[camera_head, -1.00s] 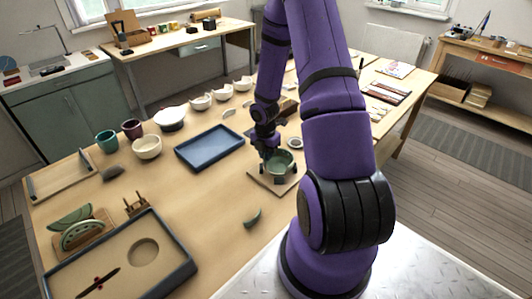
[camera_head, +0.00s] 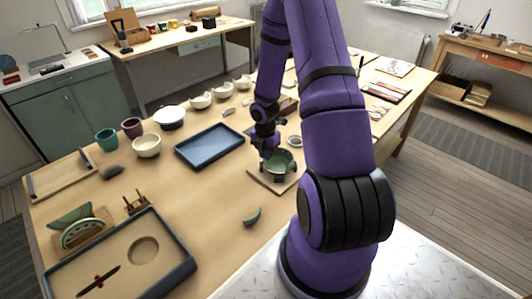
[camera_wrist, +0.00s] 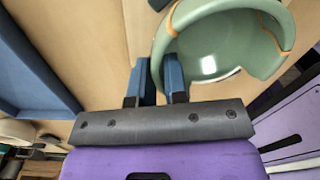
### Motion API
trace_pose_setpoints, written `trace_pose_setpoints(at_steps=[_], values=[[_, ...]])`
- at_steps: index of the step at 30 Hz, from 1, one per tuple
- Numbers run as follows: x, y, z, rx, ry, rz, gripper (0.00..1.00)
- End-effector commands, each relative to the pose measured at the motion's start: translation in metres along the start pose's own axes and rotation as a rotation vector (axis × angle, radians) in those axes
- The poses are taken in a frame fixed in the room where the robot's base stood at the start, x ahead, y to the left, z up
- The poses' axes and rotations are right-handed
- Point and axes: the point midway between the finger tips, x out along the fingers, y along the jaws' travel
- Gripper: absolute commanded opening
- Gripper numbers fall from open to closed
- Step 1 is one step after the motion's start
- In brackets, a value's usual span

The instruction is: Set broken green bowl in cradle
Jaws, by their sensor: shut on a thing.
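The green bowl (camera_head: 282,162) has gold seams and a gap in its rim, seen in the wrist view (camera_wrist: 218,55). My gripper (camera_wrist: 158,72) is shut on the bowl's rim, with one dark blue finger inside and one outside. In the head view my gripper (camera_head: 267,151) is at the bowl's left side. The cradle (camera_head: 262,180), a square wooden board with short dark posts, is directly under the bowl. The bowl looks upright among the posts, but I cannot tell whether it rests on them. A curved green shard (camera_head: 252,216) lies on the table in front.
A blue tray (camera_head: 210,147) lies left of the cradle. A larger dark-rimmed tray (camera_head: 172,248) is at the front left, near a rack with green pieces (camera_head: 82,233). Cups and pale bowls line the back left. Bare table lies around the shard.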

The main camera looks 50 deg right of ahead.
Motion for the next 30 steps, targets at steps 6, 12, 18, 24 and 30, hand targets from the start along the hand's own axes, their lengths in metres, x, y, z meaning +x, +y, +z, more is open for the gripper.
trace_pose_setpoints(at_steps=[6, 12, 18, 24, 30], values=[[0.0012, 0.0001, 0.0001, 0.0, 0.0, 0.0, 0.0], [0.0011, 0.0001, 0.0002, 0.0, 0.0, 0.0, 0.32], [0.0011, 0.0001, 0.0002, 0.0, 0.0, 0.0, 0.43], [0.0012, 0.0001, 0.0001, 0.0, 0.0, 0.0, 0.69], [0.0011, 0.0001, 0.0001, 0.0, 0.0, 0.0, 0.69]])
